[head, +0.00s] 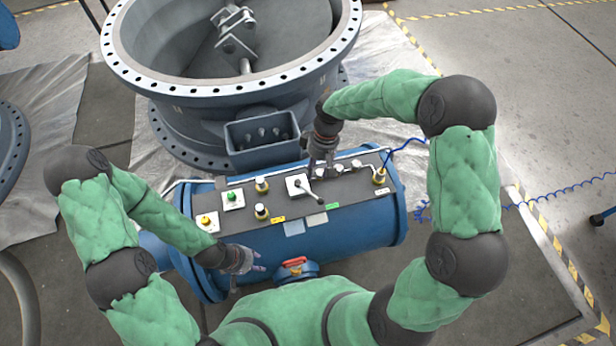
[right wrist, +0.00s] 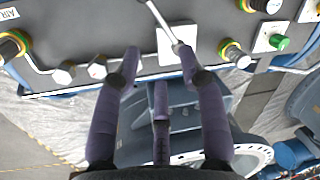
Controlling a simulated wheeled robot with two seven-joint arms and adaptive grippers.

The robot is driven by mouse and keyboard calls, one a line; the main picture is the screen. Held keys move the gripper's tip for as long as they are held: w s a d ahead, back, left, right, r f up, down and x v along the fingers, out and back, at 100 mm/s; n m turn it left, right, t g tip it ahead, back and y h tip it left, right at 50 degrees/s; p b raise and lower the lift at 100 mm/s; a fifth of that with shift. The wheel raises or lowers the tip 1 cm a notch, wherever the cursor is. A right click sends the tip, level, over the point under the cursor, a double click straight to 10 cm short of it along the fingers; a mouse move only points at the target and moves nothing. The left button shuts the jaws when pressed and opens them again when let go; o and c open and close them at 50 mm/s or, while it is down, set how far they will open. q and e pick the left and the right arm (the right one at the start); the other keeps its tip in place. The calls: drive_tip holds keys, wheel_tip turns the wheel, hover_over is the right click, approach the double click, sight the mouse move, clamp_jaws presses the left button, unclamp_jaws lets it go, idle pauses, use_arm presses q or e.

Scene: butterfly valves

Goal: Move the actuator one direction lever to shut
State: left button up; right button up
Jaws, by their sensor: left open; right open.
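The blue cylindrical actuator (head: 350,228) lies across the middle of the head view with a dark panel on top. Its direction lever (head: 311,193) sits on a white square plate, its handle pointing down-right toward a green label (head: 332,206); a yellow label (head: 278,219) is to the left. In the right wrist view the lever (right wrist: 162,20) runs from the plate to the top edge. My right gripper (head: 318,167) is open, just behind the lever; one fingertip overlaps the plate (right wrist: 166,47), contact unclear. My left gripper (head: 250,262) is open beside the actuator's front left.
A large grey flanged valve (head: 185,95) stands behind the actuator. A red-handled valve (head: 294,262) is at the front. A blue hose (head: 405,143) coils to the right.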

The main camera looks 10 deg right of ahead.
sight(309, 193)
drive_tip(key=f+b, duration=0.1)
drive_tip(key=f, duration=0.2)
drive_tip(key=s+a+f+b, duration=0.1)
drive_tip(key=f, duration=0.3)
drive_tip(key=f+b, duration=0.1)
drive_tip(key=f, duration=0.2)
drive_tip(key=shift+s+a+f+b, duration=0.15)
drive_tip(key=shift+a+b, duration=0.15)
drive_tip(key=shift+a, duration=0.05)
clamp_jaws()
